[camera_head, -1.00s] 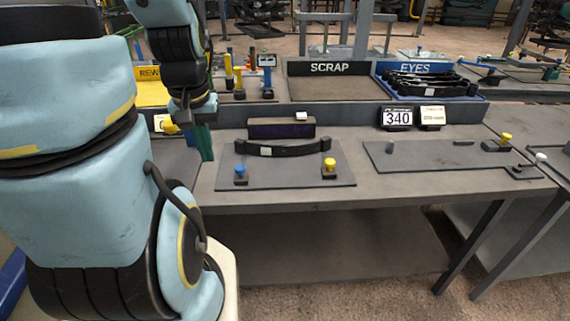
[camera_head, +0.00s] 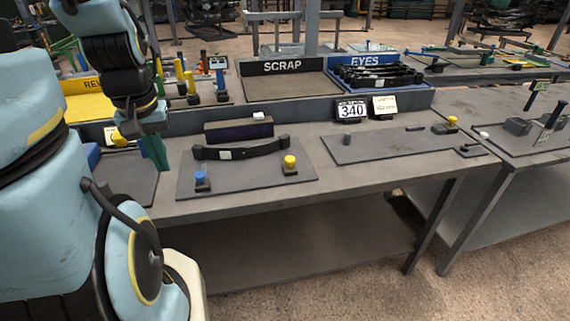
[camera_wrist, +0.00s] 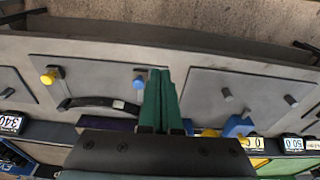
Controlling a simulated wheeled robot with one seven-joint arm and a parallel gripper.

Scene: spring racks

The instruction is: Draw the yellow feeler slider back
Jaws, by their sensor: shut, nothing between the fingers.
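A yellow knob (camera_head: 290,162) stands on a small dark block at the right front of a grey plate (camera_head: 245,178). A blue knob (camera_head: 200,178) stands at that plate's left front, and a dark curved leaf spring (camera_head: 240,151) lies behind them. In the wrist view the yellow knob (camera_wrist: 48,77) is left of the blue knob (camera_wrist: 139,83). Another yellow knob (camera_head: 452,121) is on the plate farther right. My gripper (camera_head: 158,166) has green fingers, shut and empty, left of the leaf-spring plate. In the wrist view its fingertips (camera_wrist: 160,72) appear beside the blue knob, apart from the yellow one.
A dark purple-fronted block (camera_head: 238,133) stands behind the spring. The SCRAP tray (camera_head: 285,68) and the blue EYES bin (camera_head: 385,103) line the bench's back, with a 340 display (camera_head: 351,110). The right-hand plate (camera_head: 385,147) is mostly bare. Bench surface between the plates is clear.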

